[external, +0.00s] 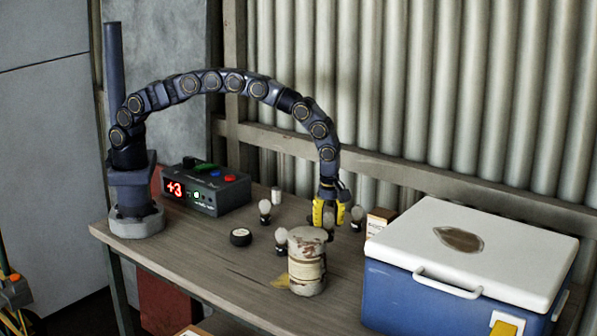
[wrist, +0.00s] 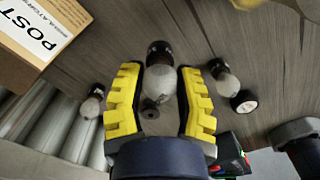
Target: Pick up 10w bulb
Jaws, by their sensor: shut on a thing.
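My gripper (external: 328,212) points down over the workbench, behind the rusty can. In the wrist view my gripper (wrist: 159,72) has its yellow fingers on both sides of a light bulb (wrist: 160,84), shut on its pale glass, with the dark base beyond the fingertips. Other bulbs stand apart from it: one to the left in the wrist view (wrist: 91,104), one to the right (wrist: 227,83). In the external view bulbs stand at the left (external: 265,208), beside the can (external: 281,237) and right of my gripper (external: 357,214). No wattage marking is readable.
The rusty can (external: 307,265) stands in front of my gripper. A small cardboard box (external: 379,222) and a blue-white cooler (external: 460,262) are at the right. A control box (external: 207,190) and a round black-rimmed item (external: 241,237) are at the left. The front left bench is clear.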

